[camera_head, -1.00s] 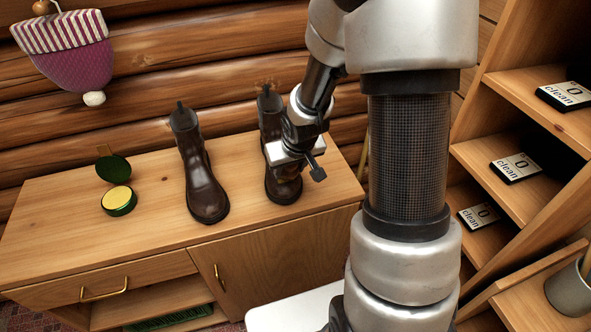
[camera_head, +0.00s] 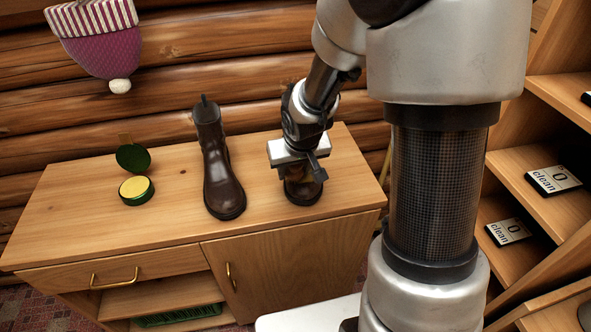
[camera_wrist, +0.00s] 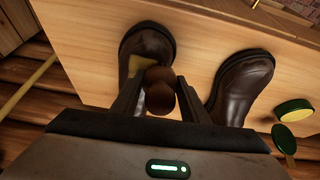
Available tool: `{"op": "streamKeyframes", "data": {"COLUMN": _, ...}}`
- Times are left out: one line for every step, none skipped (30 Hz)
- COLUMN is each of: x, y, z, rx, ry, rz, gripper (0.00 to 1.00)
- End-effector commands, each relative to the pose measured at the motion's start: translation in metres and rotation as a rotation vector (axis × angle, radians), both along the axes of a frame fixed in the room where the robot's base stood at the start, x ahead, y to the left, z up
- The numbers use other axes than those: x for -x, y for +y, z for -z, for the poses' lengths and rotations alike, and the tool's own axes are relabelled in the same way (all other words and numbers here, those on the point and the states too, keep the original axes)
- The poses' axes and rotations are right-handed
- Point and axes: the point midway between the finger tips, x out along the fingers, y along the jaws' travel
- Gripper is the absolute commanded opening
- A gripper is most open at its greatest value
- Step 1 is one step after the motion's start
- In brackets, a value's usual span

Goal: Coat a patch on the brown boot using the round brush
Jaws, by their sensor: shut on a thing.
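Two brown boots stand on the cabinet top. The left boot (camera_head: 222,180) is in plain view; it also shows at the right in the wrist view (camera_wrist: 243,82). The right boot (camera_head: 304,191) is mostly hidden behind my gripper (camera_head: 308,170); its toe shows in the wrist view (camera_wrist: 146,40). A yellowish patch (camera_wrist: 133,64) shows on that boot. My gripper (camera_wrist: 158,98) is shut on the round brush (camera_wrist: 160,76), seen as a brown rounded shape between the fingers. The brush overlaps the boot beside the patch; I cannot tell whether they touch.
An open round green tin (camera_head: 137,190) with yellow content stands left of the boots. A knit hat (camera_head: 99,45) hangs on the log wall. Shelves with "clean" cards (camera_head: 553,180) stand at the right. The cabinet top (camera_head: 80,215) is clear at its front left.

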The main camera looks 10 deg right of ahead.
Motion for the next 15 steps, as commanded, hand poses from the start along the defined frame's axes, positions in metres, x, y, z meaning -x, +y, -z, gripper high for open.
{"op": "streamKeyframes", "data": {"x": 0.000, "y": 0.000, "z": -0.001, "rx": 0.000, "ry": 0.000, "rz": 0.000, "gripper": 0.15}}
{"op": "streamKeyframes", "data": {"x": 0.000, "y": 0.000, "z": -0.003, "rx": 0.000, "ry": -0.001, "rz": 0.000, "gripper": 0.15}}
{"op": "streamKeyframes", "data": {"x": 0.000, "y": 0.000, "z": -0.005, "rx": 0.000, "ry": -0.001, "rz": 0.000, "gripper": 0.15}}
{"op": "streamKeyframes", "data": {"x": 0.000, "y": 0.000, "z": -0.007, "rx": 0.000, "ry": -0.001, "rz": 0.000, "gripper": 0.15}}
{"op": "streamKeyframes", "data": {"x": 0.000, "y": 0.000, "z": -0.010, "rx": 0.000, "ry": -0.001, "rz": 0.000, "gripper": 0.15}}
{"op": "streamKeyframes", "data": {"x": 0.001, "y": 0.000, "z": -0.014, "rx": 0.000, "ry": -0.001, "rz": 0.000, "gripper": 0.15}}
{"op": "streamKeyframes", "data": {"x": 0.001, "y": 0.000, "z": -0.017, "rx": 0.000, "ry": -0.001, "rz": 0.000, "gripper": 0.15}}
{"op": "streamKeyframes", "data": {"x": 0.001, "y": 0.000, "z": -0.020, "rx": 0.000, "ry": -0.001, "rz": 0.000, "gripper": 0.15}}
{"op": "streamKeyframes", "data": {"x": 0.001, "y": 0.000, "z": -0.024, "rx": 0.000, "ry": -0.001, "rz": 0.001, "gripper": 0.15}}
{"op": "streamKeyframes", "data": {"x": 0.002, "y": 0.000, "z": -0.027, "rx": 0.000, "ry": -0.001, "rz": 0.001, "gripper": 0.15}}
{"op": "streamKeyframes", "data": {"x": 0.002, "y": 0.000, "z": -0.030, "rx": 0.000, "ry": -0.001, "rz": 0.001, "gripper": 0.15}}
{"op": "streamKeyframes", "data": {"x": 0.002, "y": 0.000, "z": -0.035, "rx": 0.000, "ry": -0.001, "rz": 0.001, "gripper": 0.15}}
{"op": "streamKeyframes", "data": {"x": 0.002, "y": 0.000, "z": -0.038, "rx": -0.001, "ry": -0.002, "rz": 0.001, "gripper": 0.15}}
{"op": "streamKeyframes", "data": {"x": 0.003, "y": 0.000, "z": -0.041, "rx": -0.001, "ry": -0.002, "rz": 0.001, "gripper": 0.15}}
{"op": "streamKeyframes", "data": {"x": 0.003, "y": 0.000, "z": -0.045, "rx": -0.001, "ry": -0.002, "rz": 0.001, "gripper": 0.15}}
